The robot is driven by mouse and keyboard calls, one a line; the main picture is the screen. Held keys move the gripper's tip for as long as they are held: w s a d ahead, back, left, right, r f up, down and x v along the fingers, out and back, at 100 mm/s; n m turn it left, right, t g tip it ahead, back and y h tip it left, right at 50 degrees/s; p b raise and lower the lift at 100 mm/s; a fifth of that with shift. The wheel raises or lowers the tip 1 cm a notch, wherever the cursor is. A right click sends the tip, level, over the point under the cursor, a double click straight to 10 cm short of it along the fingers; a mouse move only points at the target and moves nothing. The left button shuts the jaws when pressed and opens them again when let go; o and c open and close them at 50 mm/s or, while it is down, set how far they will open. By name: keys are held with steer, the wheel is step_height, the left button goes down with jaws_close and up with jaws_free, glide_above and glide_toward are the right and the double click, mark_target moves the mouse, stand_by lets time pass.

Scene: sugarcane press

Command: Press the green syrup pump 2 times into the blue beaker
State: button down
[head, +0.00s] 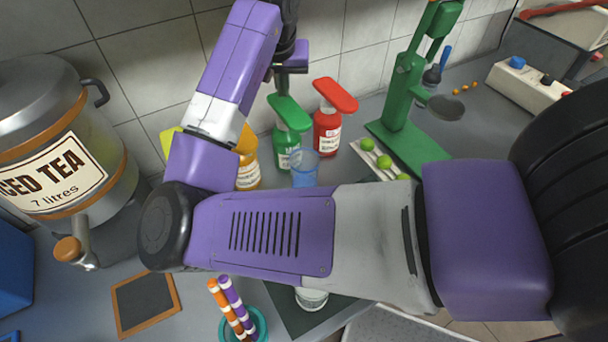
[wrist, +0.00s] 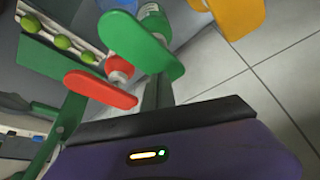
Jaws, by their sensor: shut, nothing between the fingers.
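The green syrup pump bottle (head: 288,145) stands upright against the tiled wall, its flat green pump head (head: 288,112) on top. My gripper (head: 283,84) is shut and empty, just above the rear of this head; I cannot tell whether it touches. In the wrist view my gripper (wrist: 158,80) points at the green pump head (wrist: 138,45). The clear blue beaker (head: 304,172) stands in front of the green bottle, under the pump's front end. A piece of blue, probably the beaker (wrist: 115,5), shows at the wrist view's top edge. I cannot see its contents.
A red pump bottle (head: 328,130) stands close on the right and a yellow one (head: 246,165) on the left, partly behind my arm. A green press (head: 398,110) with limes is farther right. A large iced tea dispenser (head: 65,150) stands left. A teal cup (head: 258,325) holds striped straws.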

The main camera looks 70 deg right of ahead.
step_height(320, 180, up, 6)
steer(key=p, duration=0.5)
steer(key=shift+f, duration=0.2)
